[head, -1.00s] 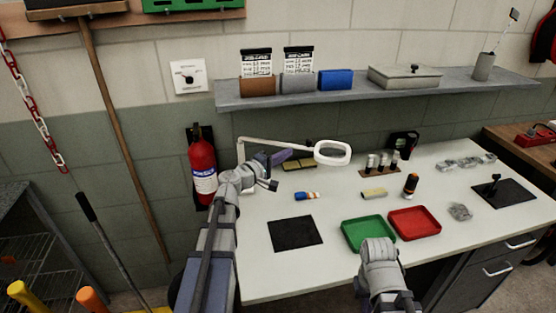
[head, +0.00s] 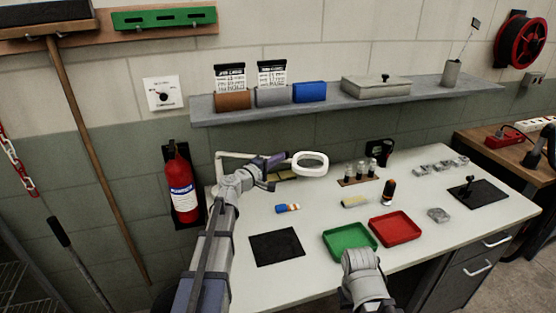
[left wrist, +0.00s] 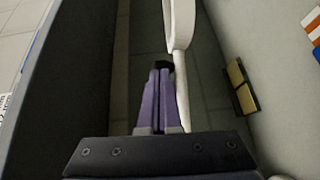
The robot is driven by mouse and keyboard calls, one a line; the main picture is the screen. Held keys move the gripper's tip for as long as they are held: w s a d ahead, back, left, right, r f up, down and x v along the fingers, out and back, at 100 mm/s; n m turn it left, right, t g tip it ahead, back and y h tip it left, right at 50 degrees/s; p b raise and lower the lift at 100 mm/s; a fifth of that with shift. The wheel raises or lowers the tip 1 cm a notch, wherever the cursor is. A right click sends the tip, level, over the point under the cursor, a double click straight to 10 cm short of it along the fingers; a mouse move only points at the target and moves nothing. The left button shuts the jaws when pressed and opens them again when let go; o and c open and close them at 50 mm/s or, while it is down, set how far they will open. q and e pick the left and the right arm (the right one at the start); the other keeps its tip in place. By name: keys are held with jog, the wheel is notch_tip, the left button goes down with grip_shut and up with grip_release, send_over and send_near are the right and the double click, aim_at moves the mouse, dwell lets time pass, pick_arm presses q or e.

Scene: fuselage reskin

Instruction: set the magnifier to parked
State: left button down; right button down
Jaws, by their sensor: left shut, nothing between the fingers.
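The magnifier is a white ring-shaped lens head (head: 311,164) on a thin white arm. It hangs over the back left of the white bench, with the arm's hinge end (head: 218,156) near the wall. My left gripper (head: 284,156) is just left of the ring, at the arm. In the left wrist view, its purple fingers (left wrist: 160,68) are shut and empty. The white magnifier arm (left wrist: 181,90) runs close along their right side; I cannot tell whether they touch. My left gripper hides part of the magnifier arm in the head view. My right arm shows at bottom centre, its gripper unseen.
Green tray (head: 349,241) and red tray (head: 395,229) sit at the bench front. A black mat (head: 277,246) lies front left. Small bottles (head: 361,171) stand on a rack right of the ring. A fire extinguisher (head: 182,190) hangs left of my left arm. A shelf (head: 330,108) runs above.

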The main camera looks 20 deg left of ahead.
pick_arm(q)
jog(key=w+a+n+t+y, duration=0.1)
jog(key=w+n+y, duration=0.1)
jog(key=w, duration=0.8)
jog(key=shift+w+a+r+y, duration=0.15)
jog(key=shift+a+y, duration=0.15)
jog(key=shift+y, duration=0.5)
jog(key=shift+n, duration=0.3)
